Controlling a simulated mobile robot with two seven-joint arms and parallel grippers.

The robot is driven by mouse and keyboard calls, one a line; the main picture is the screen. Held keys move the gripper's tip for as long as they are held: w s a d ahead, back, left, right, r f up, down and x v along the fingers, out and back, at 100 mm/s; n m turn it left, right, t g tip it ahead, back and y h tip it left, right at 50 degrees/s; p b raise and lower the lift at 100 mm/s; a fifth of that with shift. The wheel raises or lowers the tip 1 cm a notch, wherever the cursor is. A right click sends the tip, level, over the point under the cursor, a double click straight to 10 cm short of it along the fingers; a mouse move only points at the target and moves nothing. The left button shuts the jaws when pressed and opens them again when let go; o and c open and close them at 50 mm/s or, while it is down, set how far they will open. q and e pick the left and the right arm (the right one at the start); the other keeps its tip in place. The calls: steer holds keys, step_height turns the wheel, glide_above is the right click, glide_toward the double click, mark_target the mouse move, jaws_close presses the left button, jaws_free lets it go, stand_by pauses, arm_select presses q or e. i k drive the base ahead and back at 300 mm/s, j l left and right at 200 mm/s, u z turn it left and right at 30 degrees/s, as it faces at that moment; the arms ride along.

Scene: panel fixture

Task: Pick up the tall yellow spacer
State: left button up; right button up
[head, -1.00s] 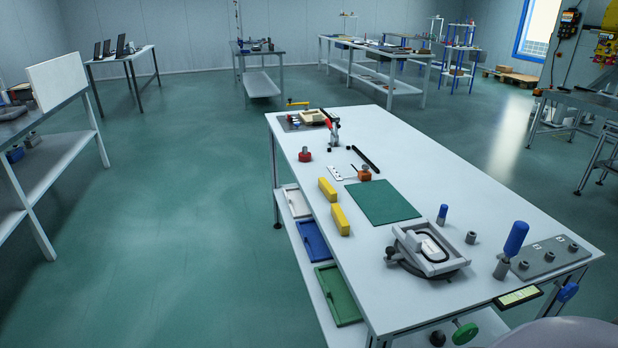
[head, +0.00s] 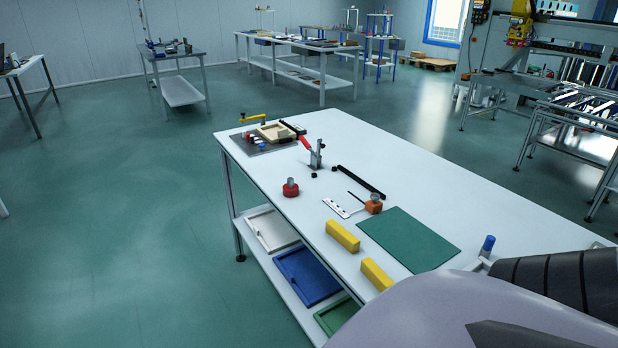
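Two yellow blocks are on the white table near its left long edge in the head view. One yellow block (head: 342,236) is farther back, left of the green mat (head: 409,239). The other yellow block (head: 377,274) is nearer, close to my pale arm cover. They look alike in size, and I cannot tell which is the tall spacer. Neither is held. Parts of my own body fill the lower right and hide the near end of the table. No gripper fingertips show.
A red knob (head: 290,188), an orange part (head: 374,204), a black bar (head: 361,182) and a toggle clamp (head: 315,156) stand beyond the blocks. A blue-topped peg (head: 487,246) is right of the mat. Trays, including a blue one (head: 307,276), lie on the lower shelf.

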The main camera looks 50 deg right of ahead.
mark_target(336, 230)
steer(key=i, duration=1.2)
steer(key=i+z, duration=0.1)
steer(key=i, duration=0.45)
steer(key=i+j+z, duration=0.15)
steer(key=i, duration=0.4)
steer(key=z, duration=2.6)
